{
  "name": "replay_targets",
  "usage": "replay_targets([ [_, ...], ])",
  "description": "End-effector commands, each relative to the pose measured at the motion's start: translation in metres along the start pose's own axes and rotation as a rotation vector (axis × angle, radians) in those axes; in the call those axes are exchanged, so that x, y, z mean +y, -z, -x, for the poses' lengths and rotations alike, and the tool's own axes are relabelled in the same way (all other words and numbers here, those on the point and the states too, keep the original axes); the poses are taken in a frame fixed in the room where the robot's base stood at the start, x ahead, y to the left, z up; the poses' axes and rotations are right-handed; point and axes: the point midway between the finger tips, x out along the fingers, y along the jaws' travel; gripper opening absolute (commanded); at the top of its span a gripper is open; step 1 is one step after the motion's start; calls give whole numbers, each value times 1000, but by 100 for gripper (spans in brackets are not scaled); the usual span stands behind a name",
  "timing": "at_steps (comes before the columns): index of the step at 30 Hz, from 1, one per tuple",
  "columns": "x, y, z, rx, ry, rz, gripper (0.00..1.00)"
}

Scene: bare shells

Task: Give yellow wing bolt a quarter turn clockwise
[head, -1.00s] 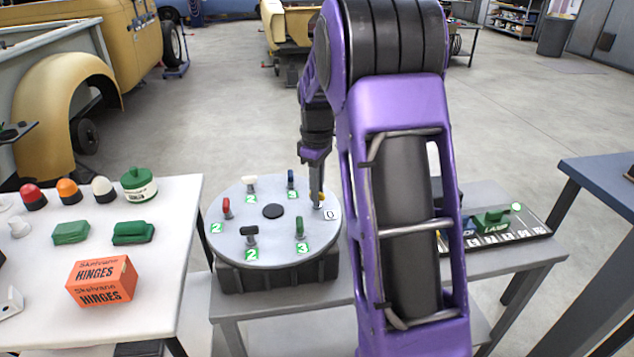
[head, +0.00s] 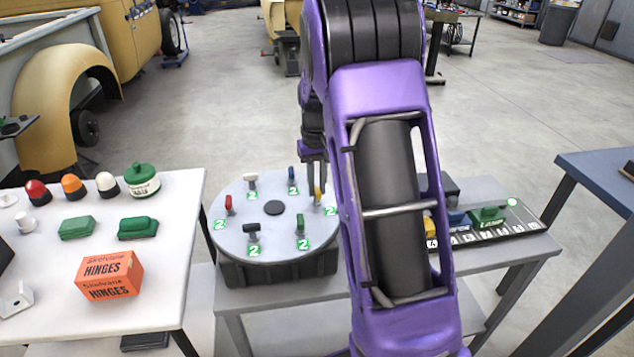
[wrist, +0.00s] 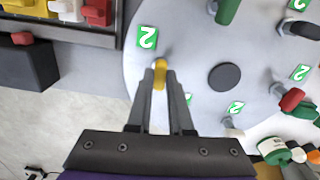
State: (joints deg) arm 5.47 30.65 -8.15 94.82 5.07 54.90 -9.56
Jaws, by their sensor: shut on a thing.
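The yellow wing bolt (head: 317,194) stands near the right edge of a round grey plate (head: 274,237). In the wrist view the yellow wing bolt (wrist: 160,75) sits between the fingertips of my gripper (wrist: 160,88), which is shut on it. The gripper (head: 315,172) reaches the bolt from above in the head view. A green label with a white 2 (wrist: 147,37) lies beside the bolt. Red (head: 229,203), white (head: 250,179), blue (head: 292,174), green (head: 301,228) and black (head: 251,230) wing bolts stand around the plate, with green 2 labels visible.
The plate's dark base stands on a grey table (head: 240,297). A tray (head: 533,226) with coloured blocks is at right, partly behind my arm. A white table (head: 60,265) at left holds an orange hinges box (head: 108,276), green blocks and coloured domes.

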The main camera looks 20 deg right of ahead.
Motion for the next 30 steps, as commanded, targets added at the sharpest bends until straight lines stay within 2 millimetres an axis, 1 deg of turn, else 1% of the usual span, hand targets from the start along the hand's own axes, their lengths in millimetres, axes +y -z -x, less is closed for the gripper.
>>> replay_targets([
  [9, 0, 0, 0, 0, -1, -92, 0],
  [23, 0, 0, 0, 0, 0, -103, 0],
  [24, 0, 0, 0, 0, 0, -102, 24],
  [28, 0, 0, 0, 0, 0, -102, 47],
  [30, 0, 0, 0, 0, 0, -102, 49],
])
